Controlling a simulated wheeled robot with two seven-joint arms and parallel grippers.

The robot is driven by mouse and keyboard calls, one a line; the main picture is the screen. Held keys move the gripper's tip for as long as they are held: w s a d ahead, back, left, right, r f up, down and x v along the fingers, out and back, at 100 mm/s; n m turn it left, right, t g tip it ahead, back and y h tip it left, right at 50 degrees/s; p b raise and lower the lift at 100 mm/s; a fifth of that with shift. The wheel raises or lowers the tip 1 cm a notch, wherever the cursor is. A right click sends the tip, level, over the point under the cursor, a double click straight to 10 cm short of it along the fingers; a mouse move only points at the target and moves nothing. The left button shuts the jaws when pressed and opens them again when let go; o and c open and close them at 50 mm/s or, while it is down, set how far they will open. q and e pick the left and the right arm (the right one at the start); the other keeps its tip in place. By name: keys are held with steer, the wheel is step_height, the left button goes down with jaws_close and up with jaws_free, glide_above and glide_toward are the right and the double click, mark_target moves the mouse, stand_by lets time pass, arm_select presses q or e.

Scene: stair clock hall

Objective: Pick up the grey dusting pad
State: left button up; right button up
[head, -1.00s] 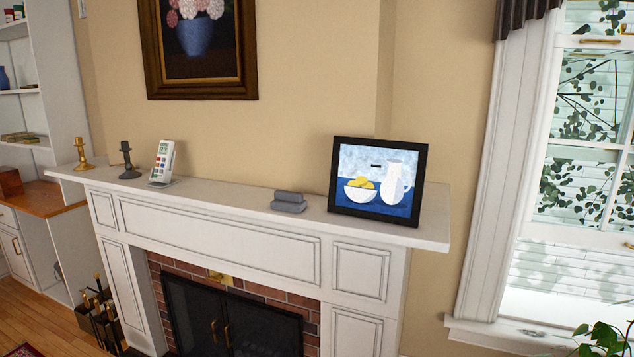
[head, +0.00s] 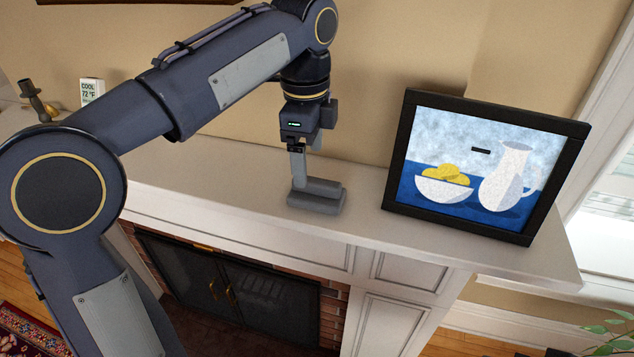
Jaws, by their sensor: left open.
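The grey dusting pad (head: 316,203) lies on the white mantel shelf, left of the framed picture. It has a flat base with a rounded grip bar on top. My left gripper (head: 303,178) points down at the pad from above, with its jaws open. One light grey finger shows clearly, its tip at the left end of the grip bar. The other finger is mostly hidden, and I cannot tell whether either finger touches the pad. My right gripper is out of view.
The black-framed picture of a bowl and jug (head: 480,170) stands to the right of the pad. The mantel shelf (head: 235,185) is clear left of the pad.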

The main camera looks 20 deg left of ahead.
mark_target(317, 180)
arm_select(q)
steer(key=shift+w+d+m, duration=0.15)
steer(key=shift+d+m, duration=0.15)
steer(key=shift+d, duration=0.1)
steer(key=shift+f, duration=0.25)
steer(key=f, duration=0.7)
steer(key=shift+d, duration=0.25)
steer(key=shift+r, duration=0.1)
steer(key=c, duration=1.1)
